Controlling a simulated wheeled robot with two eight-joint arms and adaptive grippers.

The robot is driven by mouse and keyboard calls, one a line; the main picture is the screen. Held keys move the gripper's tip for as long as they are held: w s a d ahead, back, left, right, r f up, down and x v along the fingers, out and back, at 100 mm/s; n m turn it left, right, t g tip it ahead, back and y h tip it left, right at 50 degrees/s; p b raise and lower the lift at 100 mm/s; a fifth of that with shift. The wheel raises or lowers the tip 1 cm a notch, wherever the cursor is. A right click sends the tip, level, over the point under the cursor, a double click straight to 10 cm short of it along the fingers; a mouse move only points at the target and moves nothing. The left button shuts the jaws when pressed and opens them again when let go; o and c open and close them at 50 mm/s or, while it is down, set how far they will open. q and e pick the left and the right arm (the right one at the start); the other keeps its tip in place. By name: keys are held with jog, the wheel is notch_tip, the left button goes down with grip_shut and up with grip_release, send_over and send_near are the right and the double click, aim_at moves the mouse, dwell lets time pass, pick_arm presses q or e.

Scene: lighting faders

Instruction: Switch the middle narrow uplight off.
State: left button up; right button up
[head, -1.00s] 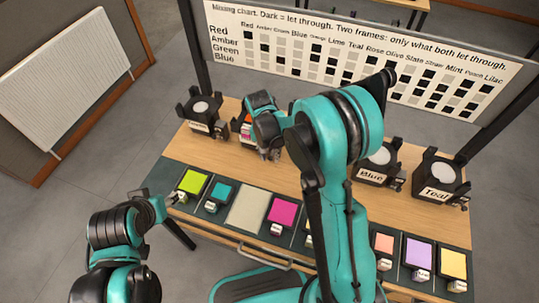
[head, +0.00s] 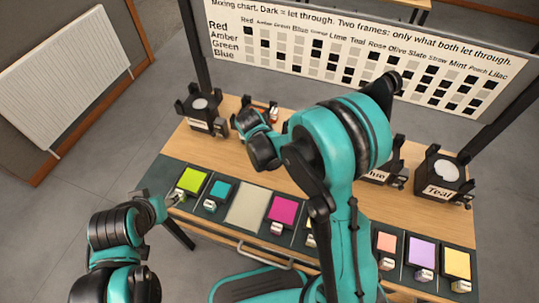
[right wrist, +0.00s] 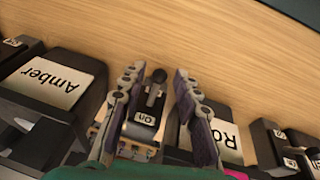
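In the right wrist view a small dark switch box marked "On" (right wrist: 147,117) has an upright lever with a black knob (right wrist: 158,76). My right gripper (right wrist: 157,88) is open, one finger on each side of this switch and lever. It stands between a holder labelled "Amber" (right wrist: 52,80) and one whose label starts "Ro" (right wrist: 222,132). I cannot tell whether the fingers touch the lever. In the head view my right arm (head: 340,145) hides most of the middle uplights, and the fingertips do not show. My left gripper (head: 172,201) is by the table's left front edge; its opening is unclear.
More switches (right wrist: 275,142) stand to the right in the wrist view. In the head view a lamp holder (head: 202,112) stands at the left, and the Teal one (head: 441,182) at the right. Coloured filters (head: 283,209) lie along the front. The mixing chart (head: 390,60) stands behind.

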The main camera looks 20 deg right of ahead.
jog(key=v, duration=1.2)
dwell(0.4)
